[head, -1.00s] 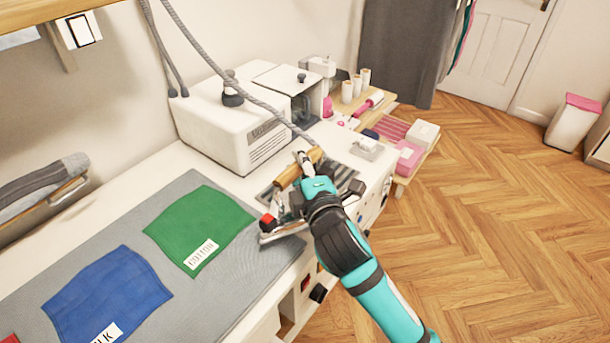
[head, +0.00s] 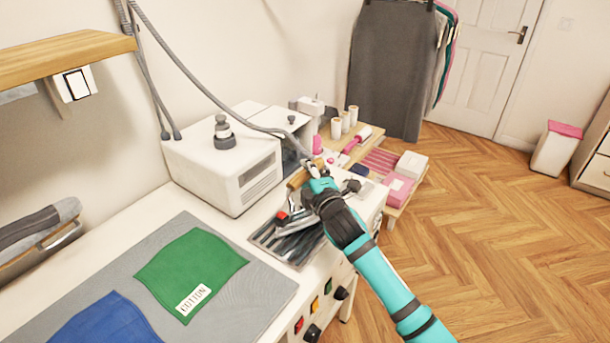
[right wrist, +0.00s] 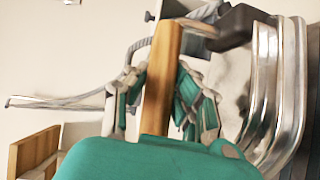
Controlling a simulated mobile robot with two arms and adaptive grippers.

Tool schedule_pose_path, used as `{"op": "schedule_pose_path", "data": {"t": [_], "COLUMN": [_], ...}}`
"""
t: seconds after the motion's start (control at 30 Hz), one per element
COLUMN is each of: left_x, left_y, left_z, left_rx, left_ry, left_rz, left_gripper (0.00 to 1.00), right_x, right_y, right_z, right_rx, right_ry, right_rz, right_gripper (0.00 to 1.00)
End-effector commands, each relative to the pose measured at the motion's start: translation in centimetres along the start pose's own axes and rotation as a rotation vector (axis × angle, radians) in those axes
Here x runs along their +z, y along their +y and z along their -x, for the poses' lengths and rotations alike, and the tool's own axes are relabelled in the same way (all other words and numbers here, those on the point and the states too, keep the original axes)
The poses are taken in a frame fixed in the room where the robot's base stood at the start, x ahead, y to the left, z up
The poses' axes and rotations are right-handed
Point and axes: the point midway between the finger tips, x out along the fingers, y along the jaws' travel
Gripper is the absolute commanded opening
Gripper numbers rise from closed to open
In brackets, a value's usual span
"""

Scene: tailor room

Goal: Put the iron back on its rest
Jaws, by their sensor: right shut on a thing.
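The iron has a wooden handle (head: 297,180), a red part (head: 281,216) and a grey hose at its back. My right gripper (head: 318,178) is shut on the handle. In the right wrist view the fingers lie on both sides of the wooden handle (right wrist: 163,85), with the shiny metal iron body (right wrist: 265,95) at the right. The slatted metal rest (head: 296,252) is on the white table, in front of the white boiler. The iron is over the rest; its underside is hidden, so I cannot tell whether they touch. My left gripper is not in view.
The white boiler (head: 225,165) stands just behind the rest. The grey hose (head: 205,90) runs up to the left. A grey mat (head: 245,290) with green cloth (head: 190,265) and blue cloth (head: 105,322) lies left. Spools and boxes stand on a low shelf behind.

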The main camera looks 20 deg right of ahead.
Motion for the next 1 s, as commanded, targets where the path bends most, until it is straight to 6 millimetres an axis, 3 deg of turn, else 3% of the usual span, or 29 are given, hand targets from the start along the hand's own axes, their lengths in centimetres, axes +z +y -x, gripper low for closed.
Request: {"op": "schedule_pose_path", "data": {"t": [0.3,0.63,0.67,0.8,1.0], "left_x": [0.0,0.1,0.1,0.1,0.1], "left_y": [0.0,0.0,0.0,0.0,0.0], "left_z": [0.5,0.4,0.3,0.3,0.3], "left_rx": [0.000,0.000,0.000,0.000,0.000], "left_ry": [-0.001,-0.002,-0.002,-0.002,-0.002], "left_rz": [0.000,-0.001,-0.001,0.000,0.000], "left_gripper": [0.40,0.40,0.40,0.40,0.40], "right_x": [0.0,0.0,0.1,0.1,0.1], "right_y": [-2.2,-2.5,-3.4,-3.4,-3.4], "right_z": [-0.2,-0.2,-0.2,-0.2,-0.2], "right_rx": [0.015,0.016,-0.004,-0.003,-0.003], "right_ry": [0.003,0.004,0.000,0.000,0.000], "right_rz": [0.000,0.001,0.001,0.001,0.001], "right_gripper": [0.00,0.00,0.26,0.44,0.45]}}
